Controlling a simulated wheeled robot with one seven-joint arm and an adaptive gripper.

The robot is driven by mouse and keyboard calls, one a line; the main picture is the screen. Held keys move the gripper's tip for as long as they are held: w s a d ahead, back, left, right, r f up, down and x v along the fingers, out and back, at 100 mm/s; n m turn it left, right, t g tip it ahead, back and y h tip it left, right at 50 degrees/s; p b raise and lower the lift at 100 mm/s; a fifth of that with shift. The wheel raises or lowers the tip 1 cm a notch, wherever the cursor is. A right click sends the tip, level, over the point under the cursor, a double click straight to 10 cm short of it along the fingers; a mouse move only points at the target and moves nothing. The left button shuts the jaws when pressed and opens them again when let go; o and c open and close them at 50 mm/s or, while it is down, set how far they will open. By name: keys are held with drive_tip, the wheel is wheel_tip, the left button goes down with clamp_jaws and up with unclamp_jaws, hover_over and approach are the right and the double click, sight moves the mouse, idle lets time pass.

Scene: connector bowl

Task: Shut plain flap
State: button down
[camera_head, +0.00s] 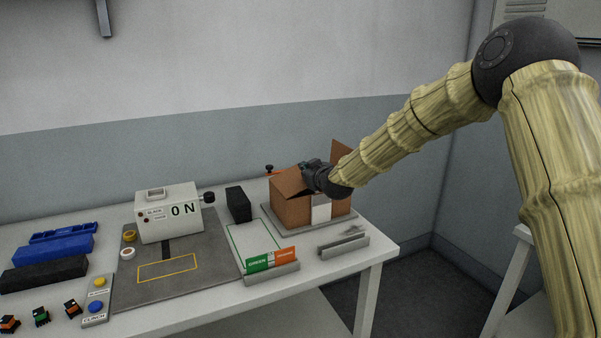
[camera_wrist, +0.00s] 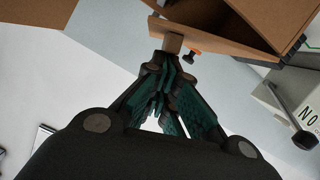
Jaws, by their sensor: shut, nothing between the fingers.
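A brown cardboard box (camera_head: 290,211) stands on a grey base plate on the table, with a white patch on its front. Its left flap (camera_head: 288,182) slopes upward over the opening, and another flap (camera_head: 341,152) stands up at the back right. I cannot tell which flap is the plain one. My gripper (camera_head: 307,176) is at the top of the box, close to the left flap. In the wrist view my gripper (camera_wrist: 173,55) has its fingers together and empty, with cardboard (camera_wrist: 205,18) just past the tips. Whether they touch it is unclear. My arm hides part of the opening.
A green-and-orange sign (camera_head: 271,260) and a grey rail (camera_head: 343,246) lie in front.

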drive_tip(key=shift+w+d+f+m+y+b, duration=0.2)
drive_tip(key=shift+d+f+m+b, duration=0.1)
drive_tip(key=shift+d+f+m, duration=0.15)
drive_tip(key=shift+w+d+f+m+y+b, duration=0.1)
drive_tip(key=shift+d+f+m+y+b, duration=0.2)
drive_tip(key=shift+f, duration=0.2)
drive_tip(key=shift+w+d+f+b, duration=0.1)
drive_tip(key=shift+d+f+b, duration=0.1)
drive_tip(key=shift+f+b, duration=0.15)
drive_tip(key=shift+d+f, duration=0.1)
drive_tip(key=shift+f, duration=0.05)
